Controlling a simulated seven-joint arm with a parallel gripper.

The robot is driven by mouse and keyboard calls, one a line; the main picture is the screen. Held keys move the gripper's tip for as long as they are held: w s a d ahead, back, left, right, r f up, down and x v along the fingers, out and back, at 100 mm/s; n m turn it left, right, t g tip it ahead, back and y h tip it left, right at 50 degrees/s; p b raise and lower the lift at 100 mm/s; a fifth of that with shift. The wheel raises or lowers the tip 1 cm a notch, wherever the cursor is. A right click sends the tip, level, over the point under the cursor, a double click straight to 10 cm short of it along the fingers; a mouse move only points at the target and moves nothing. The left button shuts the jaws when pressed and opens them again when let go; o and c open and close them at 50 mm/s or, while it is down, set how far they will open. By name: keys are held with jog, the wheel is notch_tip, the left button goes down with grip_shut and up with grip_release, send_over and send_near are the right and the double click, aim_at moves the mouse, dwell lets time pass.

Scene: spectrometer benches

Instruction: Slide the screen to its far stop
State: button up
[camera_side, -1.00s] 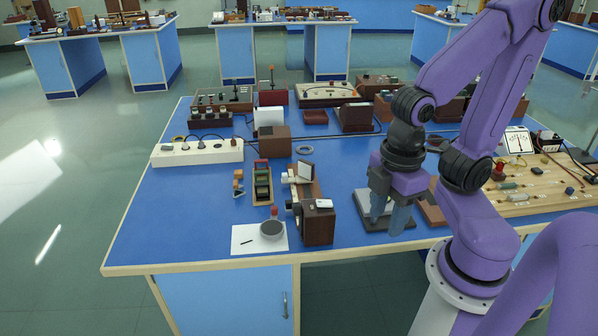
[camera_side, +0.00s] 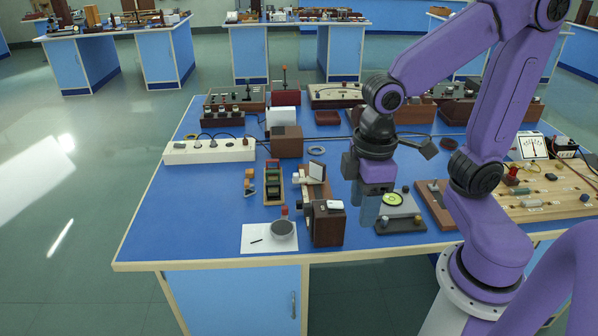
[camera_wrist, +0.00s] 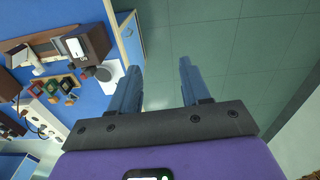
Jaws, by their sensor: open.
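The likely screen is a small pale upright panel (camera_side: 316,170) on a wooden slide base (camera_side: 318,188), behind a dark brown box (camera_side: 328,224) with a white label on top. In the wrist view the pale panel (camera_wrist: 22,56) is at the far left, by the brown box (camera_wrist: 88,44). My gripper (camera_side: 366,207) points down, open and empty, to the right of the brown box and apart from it. In the wrist view its two blue fingers (camera_wrist: 158,70) are spread with only floor seen between them.
A grey plate with a green-yellow disc (camera_side: 392,199) sits right of my gripper. The table front edge is close.

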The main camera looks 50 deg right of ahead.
jog(key=w+m, duration=0.6)
jog(key=w, duration=0.8)
jog(key=m, duration=1.3)
send_over(296, 174)
notch_tip(296, 174, down, 6)
notch_tip(296, 174, down, 16)
jog(key=shift+f, duration=0.2)
grip_shut()
